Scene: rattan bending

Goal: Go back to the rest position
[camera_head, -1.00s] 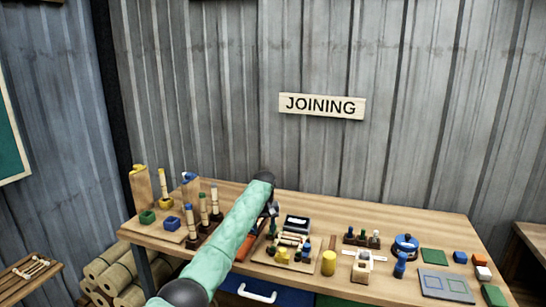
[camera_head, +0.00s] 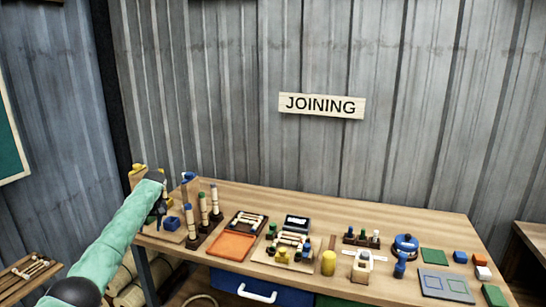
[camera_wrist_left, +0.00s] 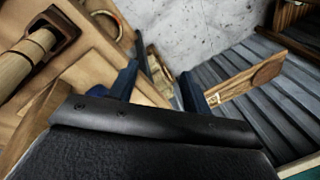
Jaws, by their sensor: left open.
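My left arm comes in from the lower left in the head view, and my left gripper (camera_head: 160,208) is over the left end of the workbench (camera_head: 330,205), by the wooden stand with yellow and blue tops. In the left wrist view my left gripper (camera_wrist_left: 158,85) shows its two dark blue fingers apart with nothing held between them. The arm hides part of the stand and its left side. My right gripper is not in view.
Upright rattan pieces (camera_head: 203,207) stand just right of the left gripper. An orange tray (camera_head: 232,246), a yellow cylinder (camera_head: 328,262) and a blue round tool (camera_head: 405,244) sit farther right. A blue drawer (camera_head: 235,285) is under the bench.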

